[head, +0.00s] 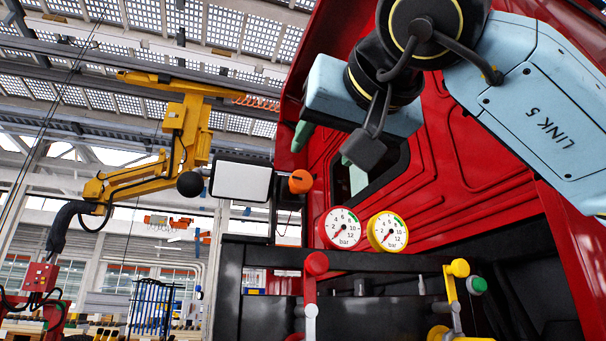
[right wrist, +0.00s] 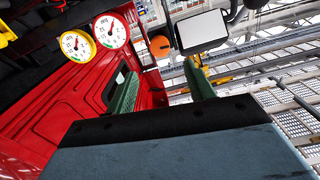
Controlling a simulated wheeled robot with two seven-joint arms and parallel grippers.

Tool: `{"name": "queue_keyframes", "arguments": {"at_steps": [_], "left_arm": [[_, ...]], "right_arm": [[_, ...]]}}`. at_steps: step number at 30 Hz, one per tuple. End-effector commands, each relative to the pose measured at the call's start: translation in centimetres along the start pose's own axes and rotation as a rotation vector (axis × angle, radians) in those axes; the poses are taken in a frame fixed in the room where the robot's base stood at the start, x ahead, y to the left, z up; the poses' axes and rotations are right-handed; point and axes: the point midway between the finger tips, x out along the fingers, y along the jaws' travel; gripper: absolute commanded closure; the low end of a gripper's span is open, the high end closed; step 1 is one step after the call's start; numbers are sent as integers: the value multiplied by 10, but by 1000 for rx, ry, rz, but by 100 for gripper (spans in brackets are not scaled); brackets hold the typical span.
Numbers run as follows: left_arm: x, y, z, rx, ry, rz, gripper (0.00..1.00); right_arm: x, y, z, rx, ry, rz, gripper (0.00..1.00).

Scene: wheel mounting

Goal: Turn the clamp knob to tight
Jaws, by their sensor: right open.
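An orange knob (head: 300,181), which I take for the clamp knob, sits at the right edge of a pale rectangular panel in a dark frame (head: 241,181). The knob also shows in the right wrist view (right wrist: 160,46), beyond my fingertips. Any tight mark on it is too small to make out. My right gripper (right wrist: 158,70) has two green fingers spread apart with nothing between them. In the head view one green finger (head: 302,137) shows above the knob, apart from it; the other finger is mostly hidden by the gripper body. My left gripper is not in view.
Two dials marked bar, one red-rimmed (head: 342,228) and one yellow-rimmed (head: 388,231), stand below right of the knob. Red (head: 316,264) and yellow (head: 459,268) lever knobs are lower. A red ribbed panel (head: 470,160) rises behind. A yellow hoist arm (head: 186,130) hangs left.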

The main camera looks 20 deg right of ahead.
Motion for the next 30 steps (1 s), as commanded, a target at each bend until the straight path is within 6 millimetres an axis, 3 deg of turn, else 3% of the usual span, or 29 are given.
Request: {"name": "queue_keyframes", "arguments": {"at_steps": [6,12,18,26,30], "left_arm": [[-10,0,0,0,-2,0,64],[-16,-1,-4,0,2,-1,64],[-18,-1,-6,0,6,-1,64],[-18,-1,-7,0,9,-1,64],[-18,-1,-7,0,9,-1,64]], "right_arm": [[49,-1,0,0,-5,0,47],[79,0,0,2,-4,0,47],[91,0,0,1,-1,0,47],[92,0,0,1,-1,-1,47],[92,0,0,1,-1,-1,64]]}}
